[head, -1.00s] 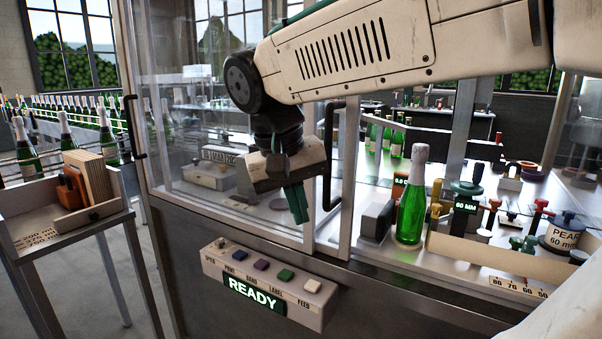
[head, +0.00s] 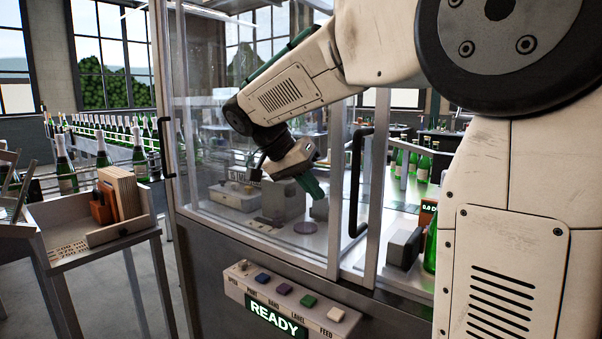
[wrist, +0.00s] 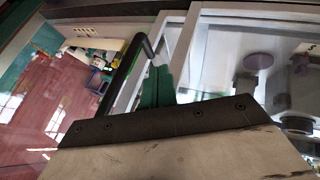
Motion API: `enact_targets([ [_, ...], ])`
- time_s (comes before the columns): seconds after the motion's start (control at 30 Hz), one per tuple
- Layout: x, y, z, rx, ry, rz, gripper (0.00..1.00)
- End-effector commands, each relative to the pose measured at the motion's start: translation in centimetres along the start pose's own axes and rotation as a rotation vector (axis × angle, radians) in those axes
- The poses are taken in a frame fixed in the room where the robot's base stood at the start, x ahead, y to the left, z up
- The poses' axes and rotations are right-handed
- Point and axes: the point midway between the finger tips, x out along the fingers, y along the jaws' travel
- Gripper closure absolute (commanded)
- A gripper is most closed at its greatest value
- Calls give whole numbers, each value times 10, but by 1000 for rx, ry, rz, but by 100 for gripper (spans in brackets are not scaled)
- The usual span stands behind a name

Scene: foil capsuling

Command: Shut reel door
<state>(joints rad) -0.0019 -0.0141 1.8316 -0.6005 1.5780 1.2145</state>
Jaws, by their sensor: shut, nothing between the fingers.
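A clear panel in a pale metal frame, apparently the reel door (head: 340,190), forms part of the machine's guarding in the head view. A black bar handle (head: 358,182) stands upright on it and also shows in the wrist view (wrist: 128,75). My gripper (head: 316,190) has green fingers, shut and empty, just left of the handle in the head view. In the wrist view my gripper (wrist: 157,85) is close beside the handle, next to the pale frame (wrist: 181,45). I cannot tell whether the fingers touch the handle, or how far the door stands open.
A button box (head: 285,302) reading READY juts from the machine front below. Another black handle (head: 166,148) is on the left side. A wooden-walled stand (head: 95,235) is at left. A green bottle (head: 430,248) is partly hidden behind my arm at right.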

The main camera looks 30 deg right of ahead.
Motion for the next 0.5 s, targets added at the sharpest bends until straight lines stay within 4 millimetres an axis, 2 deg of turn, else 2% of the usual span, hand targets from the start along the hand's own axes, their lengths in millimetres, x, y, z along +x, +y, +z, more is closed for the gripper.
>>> enact_targets([
  [0.1,25,1,0,0,-2,2,100],
  [0.3,37,26,0,2,-1,-1,100],
  [0.5,42,35,0,0,0,-1,100],
])
